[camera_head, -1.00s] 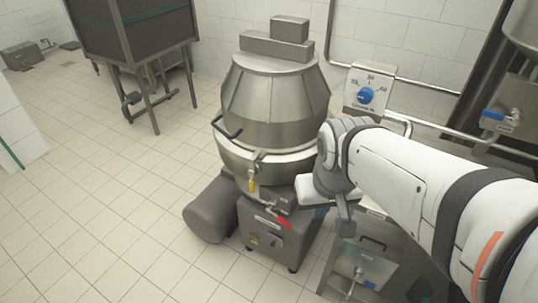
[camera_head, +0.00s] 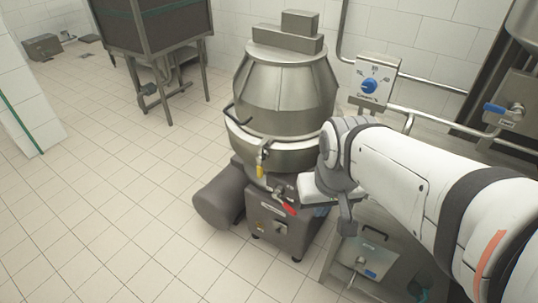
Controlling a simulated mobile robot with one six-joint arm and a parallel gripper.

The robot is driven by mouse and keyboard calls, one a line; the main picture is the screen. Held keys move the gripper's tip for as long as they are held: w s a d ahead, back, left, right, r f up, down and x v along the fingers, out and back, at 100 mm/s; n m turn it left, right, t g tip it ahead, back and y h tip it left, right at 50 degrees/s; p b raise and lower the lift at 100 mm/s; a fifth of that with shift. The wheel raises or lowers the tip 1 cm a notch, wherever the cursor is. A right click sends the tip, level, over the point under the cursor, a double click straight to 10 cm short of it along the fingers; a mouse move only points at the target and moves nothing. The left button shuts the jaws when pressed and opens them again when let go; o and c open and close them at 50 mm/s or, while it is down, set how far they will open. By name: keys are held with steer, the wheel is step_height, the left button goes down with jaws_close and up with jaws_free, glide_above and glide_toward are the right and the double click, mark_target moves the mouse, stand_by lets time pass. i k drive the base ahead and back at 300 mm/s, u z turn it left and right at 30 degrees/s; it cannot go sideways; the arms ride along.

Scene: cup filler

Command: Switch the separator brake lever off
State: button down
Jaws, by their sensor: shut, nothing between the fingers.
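The steel separator (camera_head: 285,95) stands at the centre of the view on a grey base (camera_head: 279,233). A red-handled lever (camera_head: 290,209) on the upper front of the base slants down to the right. A yellow-handled lever (camera_head: 261,170) hangs down at the bowl's lower rim. I cannot read which one is labelled as the brake. My gripper (camera_head: 306,191) is at the end of my white arm, close to the right of the red-handled lever in the picture. It is shut and holds nothing. Its fingertips are hard to make out, and contact with the lever cannot be told.
A grey motor (camera_head: 220,195) juts from the separator's left side. A dial box with a blue knob (camera_head: 375,84) and pipes are behind my arm. A low steel unit (camera_head: 372,256) stands at the right. A dark tank on legs (camera_head: 153,30) is at the back left. The left floor is clear.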

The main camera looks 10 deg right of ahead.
mark_target(276, 194)
steer(key=u, duration=0.4)
steer(key=k, duration=1.2)
steer(key=u, duration=0.8)
steer(key=i, duration=0.75)
steer(key=z, duration=0.15)
steer(key=k, duration=0.75)
steer(key=z, duration=0.2)
steer(key=i, duration=0.85)
steer(key=u, duration=0.05)
